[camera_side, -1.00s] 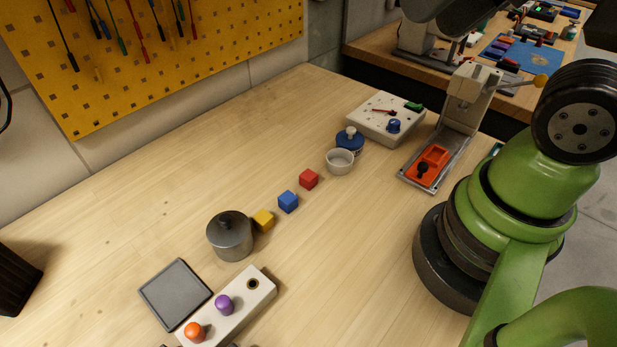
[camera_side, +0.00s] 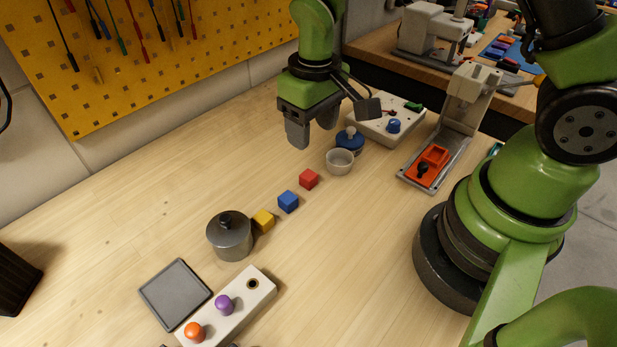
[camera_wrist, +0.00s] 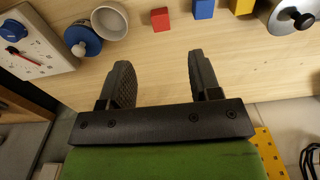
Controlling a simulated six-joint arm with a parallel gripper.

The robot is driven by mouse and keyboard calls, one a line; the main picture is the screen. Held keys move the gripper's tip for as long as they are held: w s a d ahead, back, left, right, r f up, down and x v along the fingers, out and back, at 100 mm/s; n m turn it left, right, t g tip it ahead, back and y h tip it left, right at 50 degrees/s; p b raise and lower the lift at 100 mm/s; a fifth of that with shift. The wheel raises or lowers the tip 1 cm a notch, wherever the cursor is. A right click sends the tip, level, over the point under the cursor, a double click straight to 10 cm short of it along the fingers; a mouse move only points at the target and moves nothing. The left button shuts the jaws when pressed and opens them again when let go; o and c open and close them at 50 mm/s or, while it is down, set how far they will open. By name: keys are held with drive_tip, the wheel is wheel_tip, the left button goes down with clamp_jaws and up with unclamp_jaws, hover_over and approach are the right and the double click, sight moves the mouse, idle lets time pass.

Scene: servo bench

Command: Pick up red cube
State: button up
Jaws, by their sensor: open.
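The red cube (camera_side: 309,179) sits on the wooden bench between a blue cube (camera_side: 288,202) and a small white cup (camera_side: 340,161). In the wrist view the red cube (camera_wrist: 160,19) is near the top edge, beyond the fingertips and between their lines. My gripper (camera_side: 312,139) is open and empty, held above the bench, up and behind the red cube in the side view.
A yellow cube (camera_side: 263,220) and a grey lidded pot (camera_side: 230,238) stand left of the blue cube. A blue-lidded piece (camera_side: 349,141) and a white control box (camera_side: 384,119) are behind the cup. Bare bench lies left of the cubes.

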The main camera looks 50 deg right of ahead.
sight(311, 176)
wheel_tip(311, 176, down, 11)
drive_tip(key=shift+f, duration=0.15)
drive_tip(key=c, duration=1)
